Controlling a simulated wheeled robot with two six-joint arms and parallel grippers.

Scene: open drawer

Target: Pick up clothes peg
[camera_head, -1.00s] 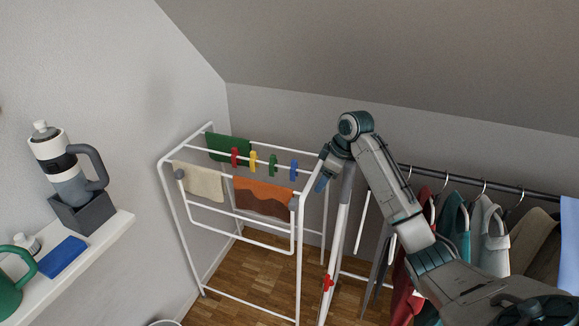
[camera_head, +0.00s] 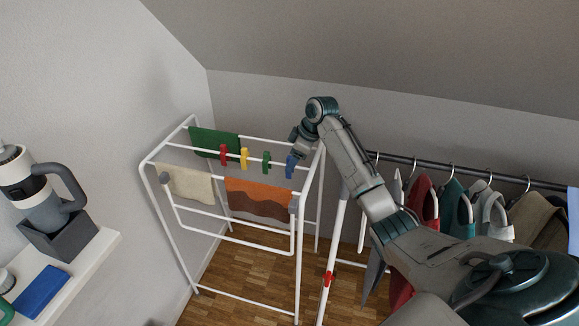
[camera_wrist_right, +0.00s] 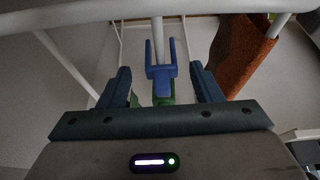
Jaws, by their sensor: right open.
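Several clothes pegs sit in a row on a bar of the white drying rack (camera_head: 298,262): red (camera_head: 223,155), yellow (camera_head: 244,158), green (camera_head: 266,162) and blue (camera_head: 290,167). My right gripper (camera_head: 296,152) is at the blue peg, at the right end of the row, and partly covers it in the head view. In the right wrist view the open fingers (camera_wrist_right: 162,82) stand on either side of the blue peg (camera_wrist_right: 160,72), with gaps on both sides. A green peg (camera_wrist_right: 163,98) shows behind it. My left gripper is out of view.
A green cloth (camera_head: 213,141), a beige cloth (camera_head: 190,182) and an orange-brown cloth (camera_head: 258,198) hang on the rack. A clothes rail (camera_head: 407,160) with garments is at right. A shelf (camera_head: 95,250) with a flask (camera_head: 38,190) is at left.

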